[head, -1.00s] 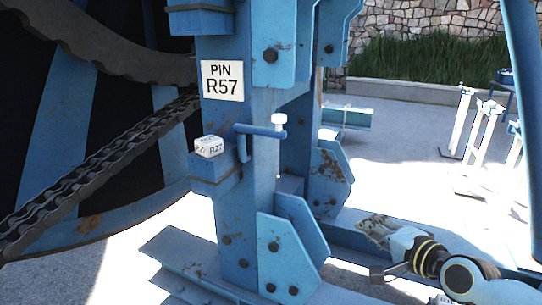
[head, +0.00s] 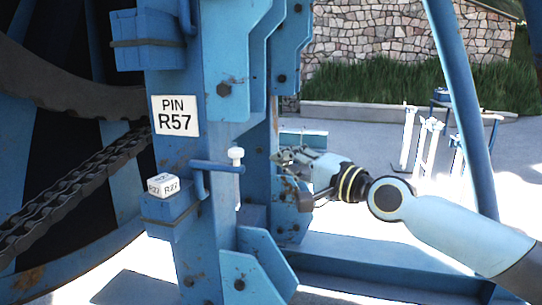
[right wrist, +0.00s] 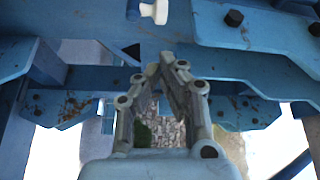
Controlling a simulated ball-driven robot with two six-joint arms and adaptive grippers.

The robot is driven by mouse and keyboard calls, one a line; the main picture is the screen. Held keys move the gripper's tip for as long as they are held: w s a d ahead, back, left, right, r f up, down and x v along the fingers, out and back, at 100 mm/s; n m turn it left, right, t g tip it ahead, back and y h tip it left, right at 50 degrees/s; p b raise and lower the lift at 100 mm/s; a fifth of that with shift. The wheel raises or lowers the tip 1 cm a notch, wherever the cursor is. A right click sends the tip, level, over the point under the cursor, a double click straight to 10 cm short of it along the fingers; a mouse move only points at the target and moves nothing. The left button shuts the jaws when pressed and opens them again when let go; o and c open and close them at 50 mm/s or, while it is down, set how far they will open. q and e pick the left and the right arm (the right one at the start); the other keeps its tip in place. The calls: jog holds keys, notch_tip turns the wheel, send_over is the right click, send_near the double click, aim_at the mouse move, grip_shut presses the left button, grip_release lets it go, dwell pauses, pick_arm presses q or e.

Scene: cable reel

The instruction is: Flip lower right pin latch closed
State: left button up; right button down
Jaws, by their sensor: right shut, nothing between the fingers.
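The pin latch is a blue bar (head: 217,166) bent down at its left end, on the blue post under the "PIN R57" sign (head: 175,116). It has a white knob (head: 236,153) at its right end. The knob also shows at the top of the right wrist view (right wrist: 155,11), beyond the fingertips. My right gripper (head: 282,156) is to the right of the knob in the head view, apart from it. In the right wrist view its fingers (right wrist: 167,60) converge at the tips with nothing held. My left gripper is not in view.
A white block marked R27 (head: 163,184) sits on a blue bracket left of the latch. Bolted blue plates (head: 290,210) stand behind and below my right gripper. A large wheel and chain (head: 70,188) fill the left.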

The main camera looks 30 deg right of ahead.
jog(key=b+x, duration=0.1)
jog(key=x, duration=0.8)
